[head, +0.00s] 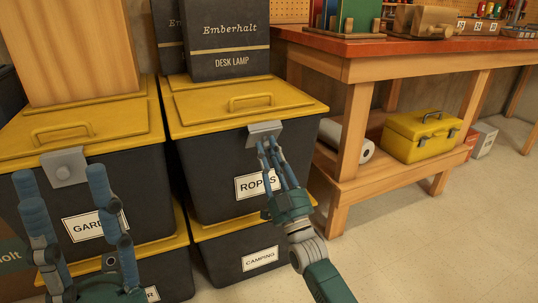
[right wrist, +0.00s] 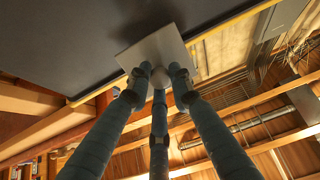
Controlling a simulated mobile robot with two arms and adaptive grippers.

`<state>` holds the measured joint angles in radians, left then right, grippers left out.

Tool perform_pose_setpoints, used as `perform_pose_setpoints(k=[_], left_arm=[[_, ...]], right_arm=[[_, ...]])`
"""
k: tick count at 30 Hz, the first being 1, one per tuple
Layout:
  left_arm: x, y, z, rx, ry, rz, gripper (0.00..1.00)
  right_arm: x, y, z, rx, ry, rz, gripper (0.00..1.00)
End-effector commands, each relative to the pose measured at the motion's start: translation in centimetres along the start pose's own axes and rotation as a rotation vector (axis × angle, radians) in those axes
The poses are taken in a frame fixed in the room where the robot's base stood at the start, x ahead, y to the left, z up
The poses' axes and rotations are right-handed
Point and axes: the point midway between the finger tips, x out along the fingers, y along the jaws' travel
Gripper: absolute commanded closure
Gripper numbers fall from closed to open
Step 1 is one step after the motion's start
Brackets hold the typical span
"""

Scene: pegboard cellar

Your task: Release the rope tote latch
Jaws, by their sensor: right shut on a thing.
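The rope tote (head: 205,185) is a dark bin with a yellow lid (head: 240,100) and a label reading ROPES, partly covered by my right gripper. Its grey latch plate (head: 264,129) sits at the front edge of the lid. My right gripper (head: 266,144) has its fingers closed together at the latch. In the right wrist view, the fingers (right wrist: 160,78) meet around a small round knob on the pale latch plate (right wrist: 158,48). My left gripper (head: 60,176) is open and empty in front of the garden tote (head: 130,180).
A dark Emberhalt desk lamp box (head: 227,38) stands on the rope tote's lid. A camping tote (head: 240,245) is underneath. A wooden workbench (head: 350,72) stands at the right, with a yellow toolbox (head: 420,137) on its lower shelf. The floor at the front right is clear.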

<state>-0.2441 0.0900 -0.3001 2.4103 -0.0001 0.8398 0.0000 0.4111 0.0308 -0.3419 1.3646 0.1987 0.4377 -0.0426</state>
Motion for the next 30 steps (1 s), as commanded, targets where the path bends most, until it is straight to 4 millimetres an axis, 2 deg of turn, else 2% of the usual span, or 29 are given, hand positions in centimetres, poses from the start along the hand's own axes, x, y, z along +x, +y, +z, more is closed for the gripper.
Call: perform_pose_setpoints(k=[17,18,21,30], left_arm=[[0.18,0.04,-0.03,0.001,0.01,0.004,0.6],[0.18,0.04,-0.03,0.001,0.01,0.004,0.6],[0.18,0.04,-0.02,0.001,0.009,0.004,0.6],[0.19,-0.02,0.09,0.002,0.009,0.004,0.6]], right_arm=[[0.04,0.05,-0.4,0.0,0.021,0.001,1.0],[0.04,0.05,-0.4,0.0,0.021,0.001,0.76],[0.02,0.04,-0.34,0.0,0.019,0.001,0.6],[-0.2,0.02,-0.06,0.0,0.012,0.0,0.6]])
